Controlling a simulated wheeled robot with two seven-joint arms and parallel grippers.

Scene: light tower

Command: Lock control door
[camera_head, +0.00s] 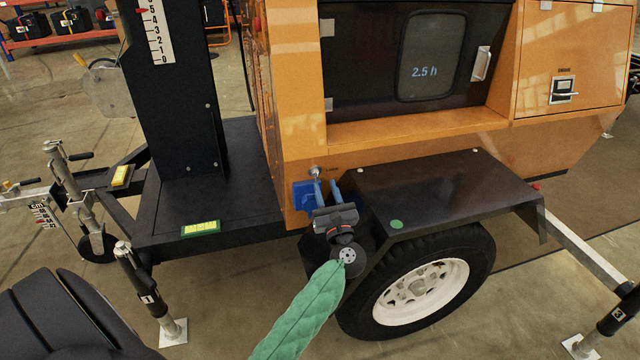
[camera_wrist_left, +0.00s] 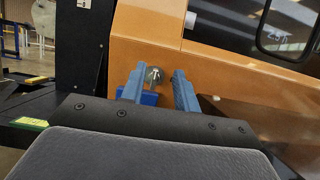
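The control door (camera_head: 372,70) is a dark panel with a window reading "2.5 h" and a pale handle (camera_head: 481,63) at its right. It looks shut in its orange frame. My left gripper (camera_head: 327,187) is well below the door, by the lower corner of the orange body. Its two blue fingers are apart, with nothing held between them. In the left wrist view, a round silver fitting (camera_wrist_left: 153,74) on the orange body shows between the fingertips (camera_wrist_left: 159,72). A blue part (camera_wrist_left: 149,98) sits below it. My right gripper is in no view.
A black fender (camera_head: 450,185) over the wheel (camera_head: 420,285) juts out to the right of my left gripper. The black mast (camera_head: 175,110) and deck (camera_head: 230,215) stand to the left. Another orange door with a latch (camera_head: 563,90) is at the right.

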